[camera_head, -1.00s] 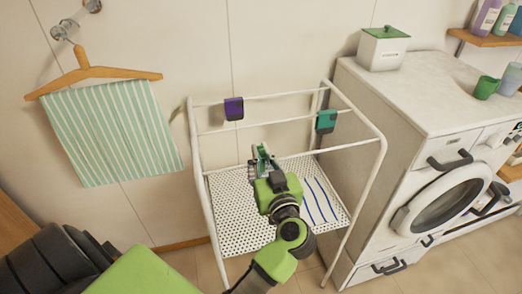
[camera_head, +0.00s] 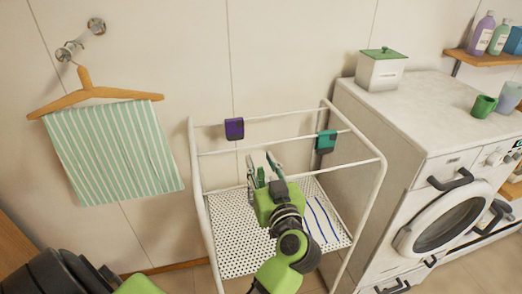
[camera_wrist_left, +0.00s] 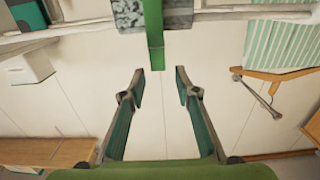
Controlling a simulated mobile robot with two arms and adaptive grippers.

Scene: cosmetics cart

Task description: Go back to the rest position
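My left gripper (camera_head: 263,171) is over the white wire cart (camera_head: 373,205), above its perforated shelf (camera_head: 232,230). Its two fingers are spread apart. In the left wrist view the gripper (camera_wrist_left: 159,76) is also open, with bare wall showing between the fingertips. A green strip with a grey speckled block (camera_wrist_left: 122,14) is at the top of that view, beyond the fingertips; I cannot tell whether it is hanging on a rail. My right gripper is not in view.
A purple clip (camera_head: 234,129) and a teal clip (camera_head: 326,142) hang on the cart's rails. A washing machine (camera_head: 365,125) stands close to the right, with a lidded white box (camera_head: 381,72) on top. A striped towel (camera_head: 115,152) hangs on a hanger at left.

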